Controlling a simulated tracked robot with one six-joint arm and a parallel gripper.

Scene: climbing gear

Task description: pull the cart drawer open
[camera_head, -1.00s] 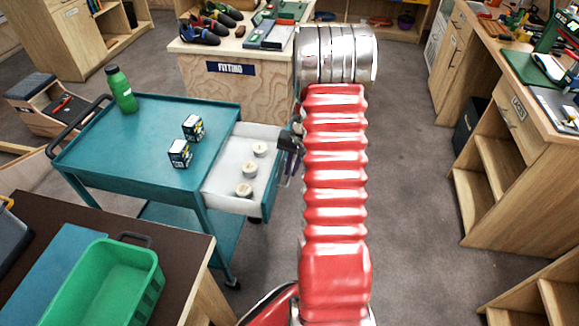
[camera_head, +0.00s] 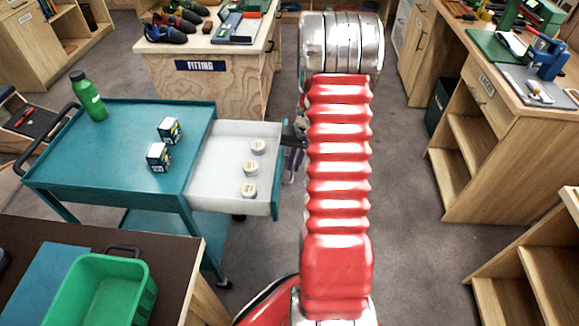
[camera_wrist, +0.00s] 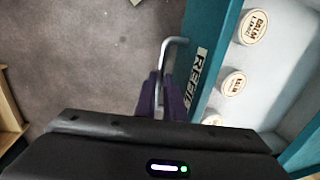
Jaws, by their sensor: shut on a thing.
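The teal cart (camera_head: 125,135) stands left of my arm. Its drawer (camera_head: 210,185) is pulled well out to the right and shows a white inside with 3 round, pale labelled tubs (camera_head: 249,190). In the wrist view, the teal drawer front (camera_wrist: 215,60) bears a label and a grey metal bar handle (camera_wrist: 172,48). My gripper (camera_wrist: 165,92) has purple fingers, shut on the handle. In the head view my gripper (camera_head: 296,132) is at the drawer front, partly hidden by my arm.
Two small boxes (camera_head: 159,157) and a green bottle (camera_head: 88,96) stand on the cart top. A dark table with a green bin (camera_head: 100,290) is at the front left. The fitting bench (camera_head: 205,85) is behind. Clear floor (camera_head: 415,255) lies right of my arm.

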